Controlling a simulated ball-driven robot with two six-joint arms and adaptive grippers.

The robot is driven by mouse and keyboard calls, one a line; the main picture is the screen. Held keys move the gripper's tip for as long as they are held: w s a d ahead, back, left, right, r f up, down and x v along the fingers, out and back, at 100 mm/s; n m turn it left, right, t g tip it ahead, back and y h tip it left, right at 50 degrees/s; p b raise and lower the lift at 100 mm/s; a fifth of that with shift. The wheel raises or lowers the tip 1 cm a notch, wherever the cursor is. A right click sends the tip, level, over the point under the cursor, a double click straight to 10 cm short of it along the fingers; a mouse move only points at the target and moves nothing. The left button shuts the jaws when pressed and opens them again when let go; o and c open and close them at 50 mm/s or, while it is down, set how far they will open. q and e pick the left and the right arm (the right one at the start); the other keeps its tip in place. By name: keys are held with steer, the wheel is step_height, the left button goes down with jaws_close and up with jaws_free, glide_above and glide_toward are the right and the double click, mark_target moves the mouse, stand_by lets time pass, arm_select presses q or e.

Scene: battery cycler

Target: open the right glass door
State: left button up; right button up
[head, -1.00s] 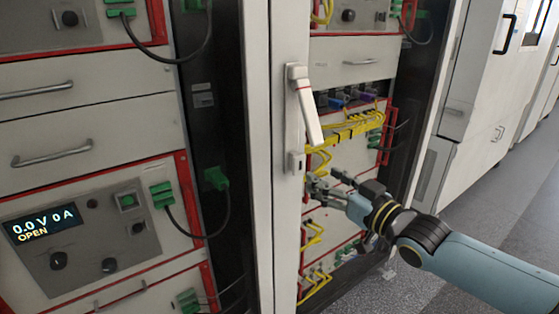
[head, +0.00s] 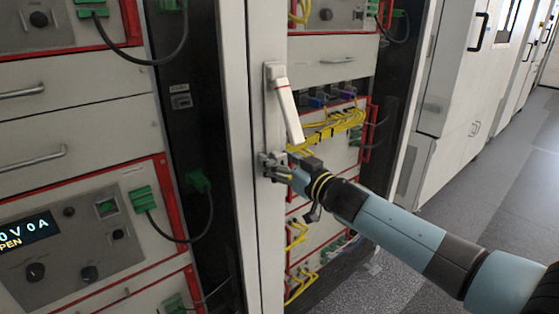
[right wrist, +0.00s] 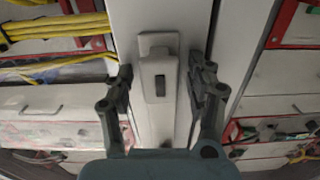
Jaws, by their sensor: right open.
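The right glass door shows as a pale upright frame (head: 266,230) at the middle of the head view, in front of racked equipment. On it is a long pale handle plate (head: 270,125) with a white lever (head: 288,112); the lever tilts away from the plate, its lower end swung out to the right. My right gripper (head: 272,168) is open at the plate's lower end, below the lever. In the right wrist view, the plate's end with a dark slot (right wrist: 159,85) lies between the two spread fingers (right wrist: 160,92). I cannot tell whether they touch it. My left gripper is out of view.
A left cabinet bay holds drawers and a power unit with a lit display (head: 25,230). Yellow cables (head: 335,130) run inside the right bay. White cabinets (head: 450,110) stand at the right, with open grey floor (head: 500,210) beside them.

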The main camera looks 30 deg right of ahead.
jaws_close()
stand_by(0.3)
